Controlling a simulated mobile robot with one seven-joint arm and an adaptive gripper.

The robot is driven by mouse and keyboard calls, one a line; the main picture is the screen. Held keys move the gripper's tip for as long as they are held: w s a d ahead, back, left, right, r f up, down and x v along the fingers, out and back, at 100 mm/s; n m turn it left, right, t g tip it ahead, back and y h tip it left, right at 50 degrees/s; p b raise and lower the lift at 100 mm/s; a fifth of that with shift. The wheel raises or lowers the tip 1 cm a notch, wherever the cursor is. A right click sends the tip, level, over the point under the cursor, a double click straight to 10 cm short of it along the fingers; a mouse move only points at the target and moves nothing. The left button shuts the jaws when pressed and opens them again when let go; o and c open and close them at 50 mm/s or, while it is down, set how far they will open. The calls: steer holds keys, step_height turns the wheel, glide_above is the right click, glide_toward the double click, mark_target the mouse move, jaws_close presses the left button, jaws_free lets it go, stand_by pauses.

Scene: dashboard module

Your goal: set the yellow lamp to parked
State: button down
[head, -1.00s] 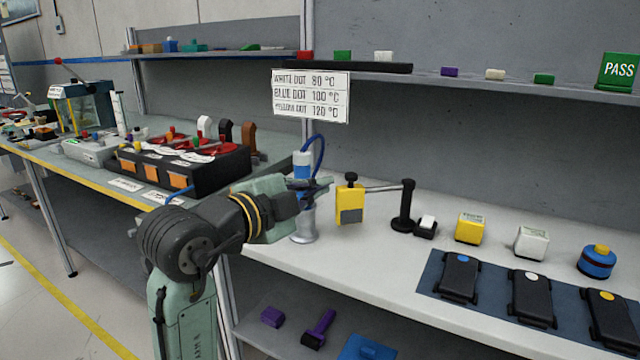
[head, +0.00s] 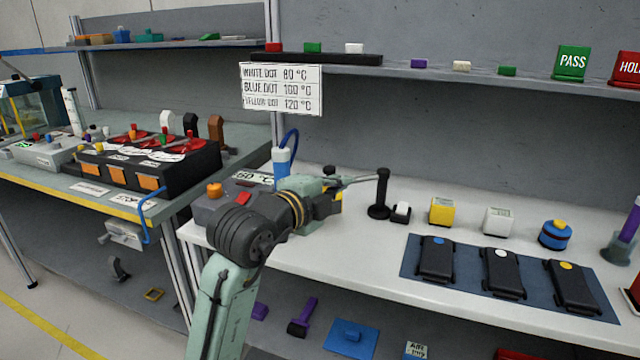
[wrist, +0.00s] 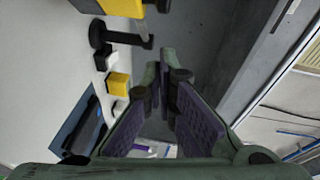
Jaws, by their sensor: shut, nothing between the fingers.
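The yellow lamp (head: 338,204) hangs on a grey rod from a black post (head: 380,196) on the white bench. In the head view my gripper (head: 336,183) is in front of it and hides most of its body; its black knob (head: 329,170) shows above. In the wrist view part of the lamp (wrist: 120,8) shows at the top edge, beyond the fingertips and to their left. My gripper (wrist: 165,65) is shut and empty, its tips close together. I cannot tell whether it touches the lamp.
A yellow block (head: 441,211), a white block (head: 498,221) and a blue canister (head: 555,235) stand right of the post. Black dotted devices lie on a blue mat (head: 413,262). A grey box (head: 213,208) is behind my arm. A shelf (head: 400,70) runs above.

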steer(key=shift+w+a+f+p, duration=0.1)
steer(key=shift+w+a+p, duration=0.1)
steer(key=shift+w, duration=0.45)
steer(key=shift+w+a+f+p, duration=0.15)
steer(key=shift+w+p, duration=0.05)
steer(key=shift+w, duration=0.45)
steer(key=shift+w+a+f+p, duration=0.1)
steer(key=shift+w+a+p, duration=0.1)
steer(key=shift+w, duration=0.45)
steer(key=w+a+b, duration=0.2)
steer(key=w+b, duration=0.1)
steer(key=shift+w+a, duration=0.15)
steer(key=shift+w, duration=0.15)
steer(key=shift+s, duration=0.15)
